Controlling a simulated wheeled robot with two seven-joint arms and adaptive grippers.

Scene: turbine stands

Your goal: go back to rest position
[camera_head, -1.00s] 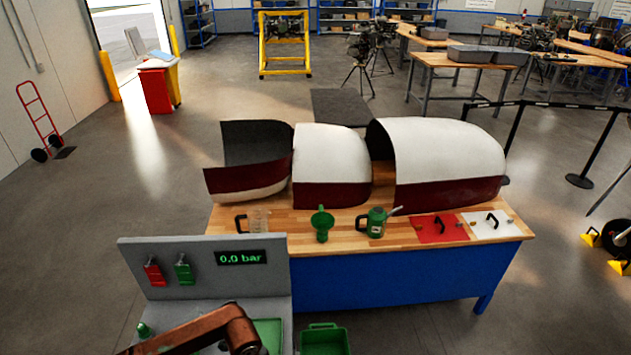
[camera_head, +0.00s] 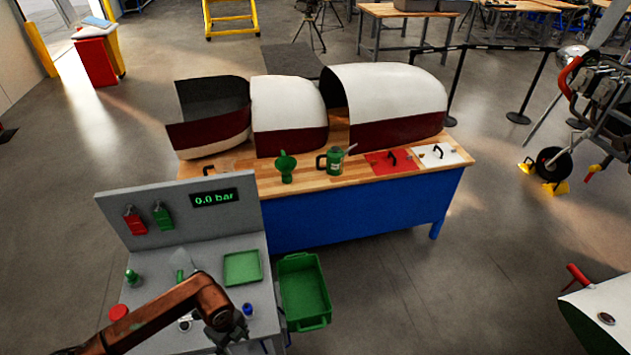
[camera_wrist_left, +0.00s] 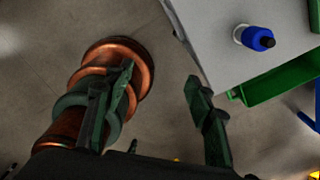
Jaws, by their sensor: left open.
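My left arm comes in from the lower left of the head view, over the grey test bench (camera_head: 212,245). My left gripper (camera_head: 232,340) hangs at its end near the bench's front edge, partly cut off by the frame. In the left wrist view its two dark fingers (camera_wrist_left: 160,100) stand wide apart with nothing between them. Behind the left finger, a copper-coloured part, likely of my own body, shows over the floor. My right gripper is in neither view.
A green bin (camera_head: 303,290) stands right of the bench. Behind is a wooden table (camera_head: 345,187) with cowlings.

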